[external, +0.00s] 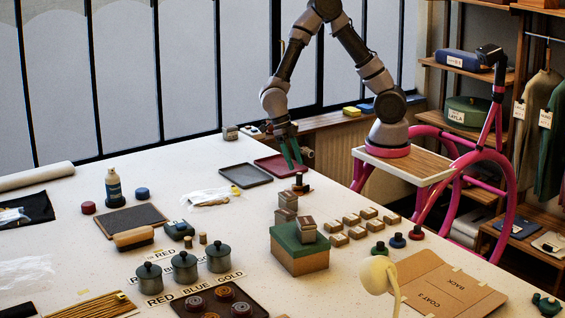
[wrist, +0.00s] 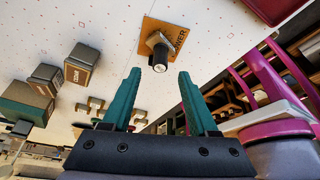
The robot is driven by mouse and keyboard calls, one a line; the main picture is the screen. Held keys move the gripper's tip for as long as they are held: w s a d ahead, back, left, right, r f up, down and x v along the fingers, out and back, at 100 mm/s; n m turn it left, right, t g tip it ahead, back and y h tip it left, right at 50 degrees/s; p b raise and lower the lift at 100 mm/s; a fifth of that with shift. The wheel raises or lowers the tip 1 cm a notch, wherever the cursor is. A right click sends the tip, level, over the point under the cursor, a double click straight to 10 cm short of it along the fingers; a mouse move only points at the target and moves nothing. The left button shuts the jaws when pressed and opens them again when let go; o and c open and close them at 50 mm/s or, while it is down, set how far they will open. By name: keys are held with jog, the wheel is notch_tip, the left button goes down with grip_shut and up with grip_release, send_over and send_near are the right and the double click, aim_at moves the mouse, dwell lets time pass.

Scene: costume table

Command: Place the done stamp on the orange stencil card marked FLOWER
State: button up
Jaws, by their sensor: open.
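The orange stencil card (wrist: 172,28) lies flat on the table in the wrist view, with the letters "OWER" showing at its right side. A stamp with a wooden base and a dark, pale-tipped handle (wrist: 160,58) stands upright on this card and covers part of it. I cannot read which stamp it is. In the external view my gripper (external: 294,166) points down just above and behind the stamp.
A dark red tray (external: 277,165) and a grey tray (external: 245,175) lie behind the stamp. A green-topped box (external: 299,241) bearing a block stands in front. Several small wooden blocks (external: 350,219) sit to its right. Table space left of the box is partly clear.

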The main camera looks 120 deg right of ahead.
notch_tip(320, 180, up, 13)
jog(key=s+a+m+t+h, duration=0.1)
jog(key=a+m+t+h, duration=0.15)
jog(key=m, duration=0.45)
jog(key=s+a+r+m+t, duration=0.3)
jog(key=s+r+m, duration=0.4)
jog(key=m, duration=0.3)
jog(key=s+a+r+m+t, duration=0.3)
jog(key=s+a+r+m, duration=0.1)
jog(key=s+r+m, duration=0.3)
notch_tip(320, 180, up, 2)
jog(key=m, duration=0.2)
jog(key=shift+a+r+m, duration=0.2)
jog(key=shift+a+m, duration=0.2)
